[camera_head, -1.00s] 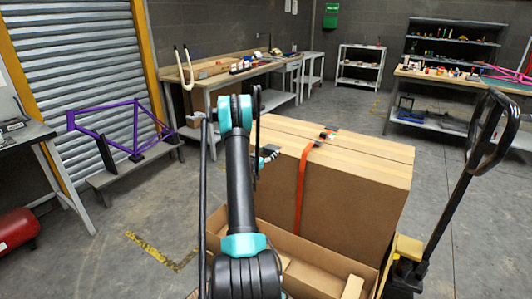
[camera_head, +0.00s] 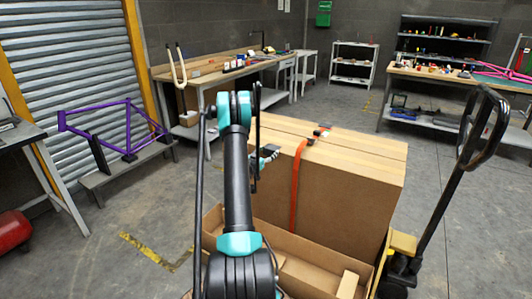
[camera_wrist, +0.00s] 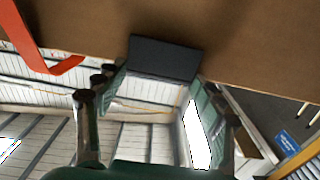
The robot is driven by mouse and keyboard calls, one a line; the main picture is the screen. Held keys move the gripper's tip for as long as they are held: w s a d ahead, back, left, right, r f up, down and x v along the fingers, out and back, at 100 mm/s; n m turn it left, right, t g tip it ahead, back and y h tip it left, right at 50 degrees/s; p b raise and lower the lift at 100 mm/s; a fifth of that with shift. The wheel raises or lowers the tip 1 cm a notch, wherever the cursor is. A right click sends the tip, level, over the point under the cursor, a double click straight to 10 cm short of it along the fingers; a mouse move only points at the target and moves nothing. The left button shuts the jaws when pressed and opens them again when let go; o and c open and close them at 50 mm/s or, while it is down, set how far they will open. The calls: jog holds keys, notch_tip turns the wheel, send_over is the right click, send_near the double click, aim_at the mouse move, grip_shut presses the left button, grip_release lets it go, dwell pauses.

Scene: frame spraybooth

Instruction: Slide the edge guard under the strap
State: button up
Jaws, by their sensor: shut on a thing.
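The edge guard (camera_wrist: 163,57) is a dark, flat piece held at the tips of my gripper (camera_wrist: 158,100) in the wrist view, against the brown carton. In the head view the guard (camera_head: 272,150) shows small and dark by the carton's near top edge, beside my gripper (camera_head: 264,160). The orange strap (camera_head: 295,190) runs over the carton top and down its near face, to the right of the guard. In the wrist view the strap (camera_wrist: 35,52) is at the upper left, apart from the guard. Contact between guard and carton is unclear.
A dark piece and an orange-red fitting (camera_head: 318,133) lie along the strap on top. A pallet-truck handle (camera_head: 460,180) rises at the right. Floor is open at the left.

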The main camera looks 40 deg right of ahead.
jog(key=shift+s+d, duration=0.35)
jog(key=shift+s, duration=0.4)
jog(key=o, duration=1)
jog(key=shift+r, duration=0.1)
